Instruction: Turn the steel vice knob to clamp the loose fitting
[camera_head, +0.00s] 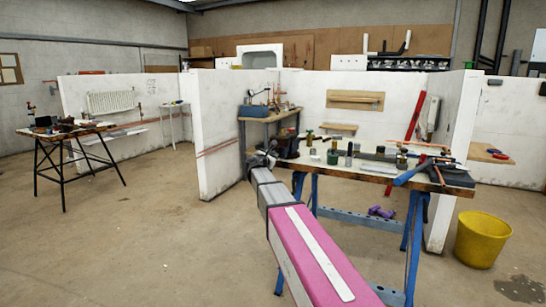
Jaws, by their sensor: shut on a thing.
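A dark vice (288,146) stands on the left end of the near workbench (335,166). My pink and grey arm reaches up from the bottom of the view to it. My gripper (270,150) is at the vice's left side, shut on what appears to be the steel vice knob. The knob is mostly hidden by the gripper and too small to make out. The loose fitting cannot be told apart among the small brass and dark parts near the vice.
Small jars, fittings and tools crowd the workbench, with a blue-handled tool (411,172) at its right end. White partition walls (218,135) stand behind and to the left. A yellow bucket (483,238) is on the floor at right. Open floor lies at left.

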